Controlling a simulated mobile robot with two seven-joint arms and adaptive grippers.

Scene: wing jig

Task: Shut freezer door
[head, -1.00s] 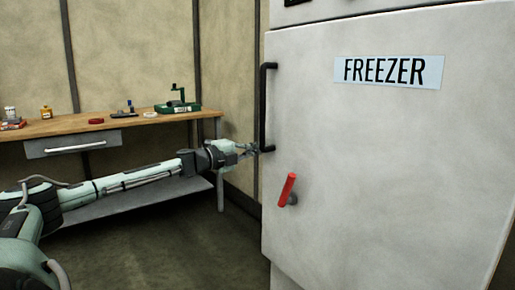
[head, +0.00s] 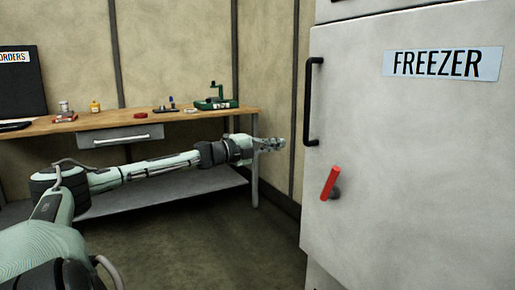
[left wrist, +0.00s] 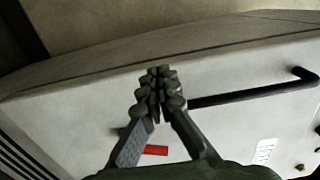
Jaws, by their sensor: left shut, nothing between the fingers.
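The freezer door (head: 410,160) is a large pale panel at the right of the head view, and it looks flush with the cabinet. It bears a FREEZER label (head: 442,63), a black vertical handle (head: 309,102) and a red lever (head: 329,184) below the handle, tilted slightly. My left gripper (head: 277,144) is shut and empty, to the left of the handle and apart from it in the head view. In the left wrist view, the closed fingers (left wrist: 160,88) appear in front of the door, with the handle (left wrist: 255,95) and part of the red lever (left wrist: 156,150) beyond. My right gripper is not in view.
A wooden workbench (head: 130,128) with a drawer (head: 120,137) stands at the back left. On it are a green tool (head: 217,103), small jars and a dark board (head: 22,80). The floor (head: 190,245) before the freezer looks clear.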

